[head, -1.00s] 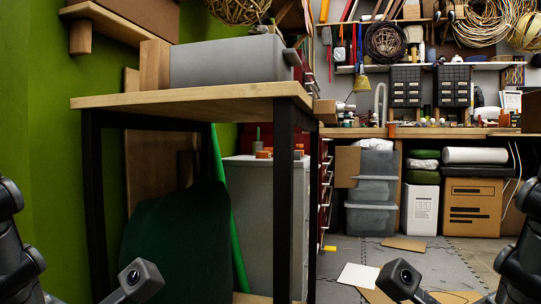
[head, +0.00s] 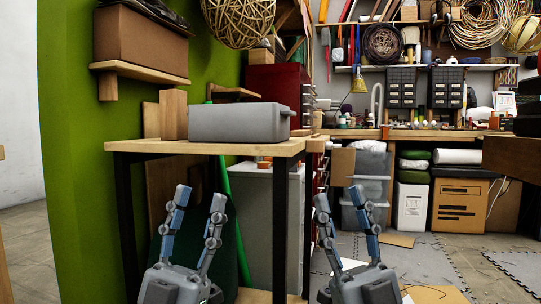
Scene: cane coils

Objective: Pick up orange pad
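I cannot make out a clear orange pad in the head view. A small orange item (head: 264,164) shows on top of the grey cabinet (head: 262,190), behind and below the wooden tabletop, and is partly hidden. My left gripper (head: 201,194) is open and empty, fingers pointing up, in front of the table. My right gripper (head: 340,197) is also open and empty, to the right of the table's front leg. Neither gripper touches anything that I can see.
A wooden table (head: 215,148) with black legs carries a grey case (head: 238,122). A woven ball (head: 240,20) hangs above. A workbench (head: 440,133) with several small items runs along the back. Boxes (head: 461,205) and grey bins (head: 370,188) stand below. Floor is open at right.

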